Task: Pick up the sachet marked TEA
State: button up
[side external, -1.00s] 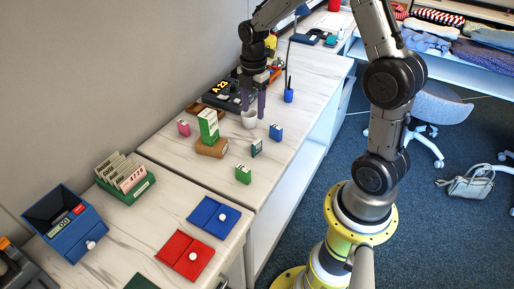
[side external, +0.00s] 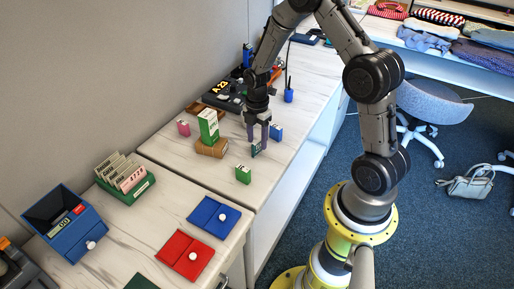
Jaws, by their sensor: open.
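Several small sachets stand on the white worktop. They are a dark teal one (side external: 256,149), a blue one (side external: 276,132), a green one (side external: 243,175) and a pink one (side external: 183,128). Their markings are too small to read, so I cannot tell which says TEA. My gripper (side external: 258,144) is open and points down at the dark teal sachet, with its fingers around or just in front of it. The fingers partly hide that sachet, and contact cannot be made out.
A tall green box (side external: 208,126) stands by a brown cork-like block (side external: 211,148), left of my gripper. The blue sachet stands close on the right. Bare worktop lies in front, between the green sachet and the blue case (side external: 213,217).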

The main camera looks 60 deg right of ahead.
notch_tip(320, 180, down, 2)
grip_shut()
dwell(0.4)
